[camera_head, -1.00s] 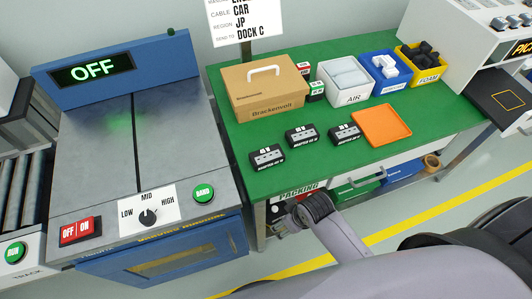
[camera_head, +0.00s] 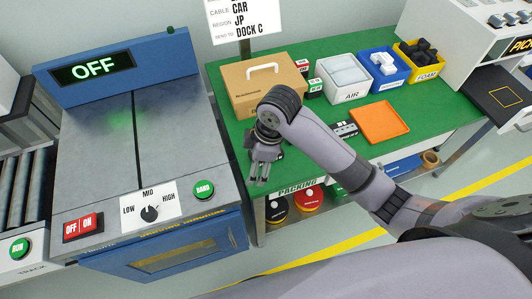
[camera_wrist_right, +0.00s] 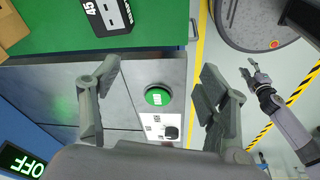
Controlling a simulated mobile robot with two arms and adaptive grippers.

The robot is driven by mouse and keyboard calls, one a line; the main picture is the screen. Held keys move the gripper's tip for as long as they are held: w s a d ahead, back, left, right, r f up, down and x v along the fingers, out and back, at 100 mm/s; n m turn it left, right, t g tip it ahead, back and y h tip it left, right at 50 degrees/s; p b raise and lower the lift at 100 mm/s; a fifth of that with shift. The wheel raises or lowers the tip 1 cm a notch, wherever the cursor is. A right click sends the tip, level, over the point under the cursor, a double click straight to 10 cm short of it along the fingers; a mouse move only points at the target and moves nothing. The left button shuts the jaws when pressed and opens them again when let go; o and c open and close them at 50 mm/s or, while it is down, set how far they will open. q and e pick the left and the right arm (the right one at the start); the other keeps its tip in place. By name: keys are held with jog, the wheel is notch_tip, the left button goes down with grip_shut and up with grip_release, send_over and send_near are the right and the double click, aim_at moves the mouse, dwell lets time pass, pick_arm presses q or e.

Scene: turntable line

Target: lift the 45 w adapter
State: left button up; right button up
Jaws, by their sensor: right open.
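The 45 W adapter (camera_wrist_right: 108,14) is a dark block with a white-lettered top and a grey socket face. It lies on the green table top at the top of the right wrist view. In the head view my right gripper hides it. My right gripper (camera_head: 260,181) hangs fingers down over the table's front left edge. Its fingers also show wide apart and empty in the right wrist view (camera_wrist_right: 160,72), with the adapter apart from them. My left gripper (camera_wrist_right: 251,73) shows small at the right of the wrist view, its fingers spread, over the floor.
Another adapter (camera_head: 345,129) shows partly behind my right arm, left of an orange tray (camera_head: 380,122). A cardboard box (camera_head: 245,88) and bins of white and dark parts stand behind. A grey machine with a green button (camera_head: 203,189) adjoins the table's left side.

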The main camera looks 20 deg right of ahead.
jog(key=w+d+r+n+g+h, duration=0.1)
jog(key=w+d+r+n+h, duration=0.1)
jog(key=w+d+r+n, duration=0.45)
jog(key=f, duration=0.3)
jog(key=w+a+f+m, duration=0.1)
jog(key=f, duration=0.2)
jog(key=f+m+p, duration=0.1)
jog(key=f, duration=0.3)
jog(key=shift+w+a+f, duration=0.1)
jog(key=shift+w+a, duration=0.05)
jog(key=shift+w, duration=0.15)
jog(key=shift+f+p, duration=0.55)
jog(key=shift+f, duration=2)
jog(key=c, duration=1.3)
jog(key=shift+c, duration=0.5)
jog(key=shift+r, duration=0.15)
